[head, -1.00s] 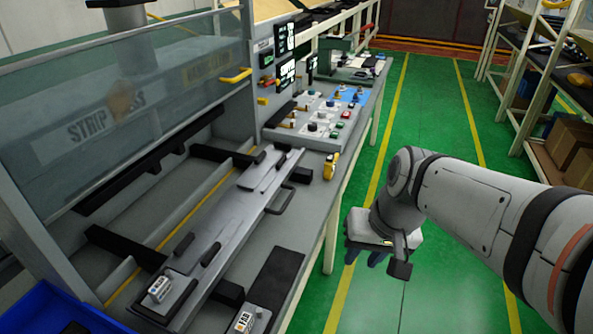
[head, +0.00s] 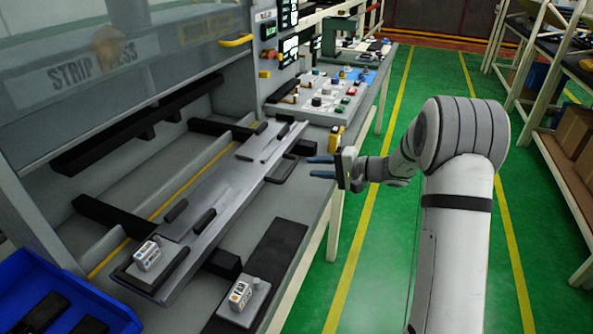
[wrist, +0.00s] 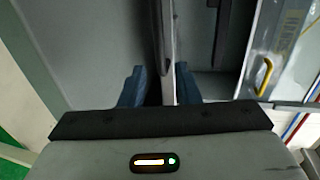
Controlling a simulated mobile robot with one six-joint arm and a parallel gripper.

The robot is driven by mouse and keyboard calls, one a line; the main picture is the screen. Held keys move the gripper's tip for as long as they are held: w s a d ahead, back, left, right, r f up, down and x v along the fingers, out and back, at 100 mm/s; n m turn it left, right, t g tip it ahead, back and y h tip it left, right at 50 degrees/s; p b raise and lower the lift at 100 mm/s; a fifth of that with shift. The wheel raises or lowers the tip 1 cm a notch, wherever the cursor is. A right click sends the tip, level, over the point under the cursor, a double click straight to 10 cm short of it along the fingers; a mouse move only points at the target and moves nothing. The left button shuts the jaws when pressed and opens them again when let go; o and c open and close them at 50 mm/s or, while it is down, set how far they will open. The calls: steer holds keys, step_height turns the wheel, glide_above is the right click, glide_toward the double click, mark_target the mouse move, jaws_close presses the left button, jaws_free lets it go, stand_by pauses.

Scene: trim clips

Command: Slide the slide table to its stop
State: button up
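The slide table (head: 222,192) is a long grey plate lying across dark rails on the press bench, in front of the press opening. A dark handle (head: 284,169) sits on its right side edge. My gripper (head: 321,166) is open, its blue fingers pointing left toward the handle, just short of it in the head view. In the wrist view my gripper (wrist: 160,88) shows both fingers apart, with a dark bar and the plate's edge seen between or beyond them. I cannot tell whether they touch. A small labelled block (head: 147,256) is on the table's near end.
A blue bin (head: 100,303) is at the lower left. A control panel (head: 320,97) stands beyond the table. The green floor aisle (head: 415,105) is clear; shelves stand right.

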mark_target(294, 164)
steer(key=p+x, duration=0.1)
steer(key=x, duration=0.6)
steer(key=shift+w+a, duration=0.1)
steer(key=shift+a, duration=0.25)
steer(key=shift+c, duration=0.3)
steer(key=shift+f, duration=0.1)
jaws_close()
